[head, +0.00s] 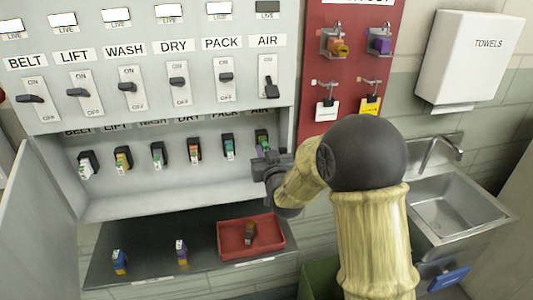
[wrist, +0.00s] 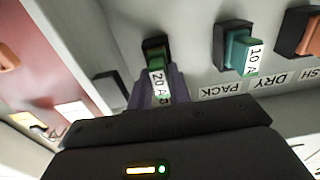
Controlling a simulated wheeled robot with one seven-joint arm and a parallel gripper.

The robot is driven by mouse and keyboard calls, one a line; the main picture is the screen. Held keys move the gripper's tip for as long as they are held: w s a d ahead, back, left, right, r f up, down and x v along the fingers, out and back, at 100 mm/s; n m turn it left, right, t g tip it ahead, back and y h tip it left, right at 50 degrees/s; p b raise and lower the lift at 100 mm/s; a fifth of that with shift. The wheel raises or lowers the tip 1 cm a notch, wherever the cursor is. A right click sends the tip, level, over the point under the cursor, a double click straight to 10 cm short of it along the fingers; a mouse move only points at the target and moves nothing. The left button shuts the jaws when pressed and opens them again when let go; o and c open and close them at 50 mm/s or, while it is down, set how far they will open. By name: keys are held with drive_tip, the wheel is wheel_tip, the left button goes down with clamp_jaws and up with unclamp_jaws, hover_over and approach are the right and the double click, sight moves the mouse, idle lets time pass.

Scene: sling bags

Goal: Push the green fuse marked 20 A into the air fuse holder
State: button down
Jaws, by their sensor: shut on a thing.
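The green fuse marked 20 A (wrist: 156,75) is at the mouth of the black air fuse holder (wrist: 154,42) in the wrist view. I cannot tell how deep it sits. In the head view the air fuse holder (head: 262,134) is the rightmost of the row, and my gripper (head: 264,160) is right below and in front of it. My gripper's fingers (wrist: 170,90) are shut on the fuse in the wrist view. My gripper hides part of the holder and fuse in the head view.
Next to it on the left is the pack holder with a teal fuse (head: 228,147). The AIR switch (head: 268,78) is down and its lamp (head: 267,7) is dark. A red tray (head: 281,238) holds a brown fuse. Two fuses stand on the dark shelf (head: 150,245). A sink (head: 450,205) is right.

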drive_tip(key=shift+w+a, duration=0.1)
drive_tip(key=shift+w, duration=0.3)
drive_tip(key=c, duration=1.2)
unclamp_jaws()
drive_tip(key=shift+s, duration=0.15)
drive_tip(key=b+v, duration=0.7)
drive_tip(key=v, duration=1)
drive_tip(key=shift+s, duration=0.1)
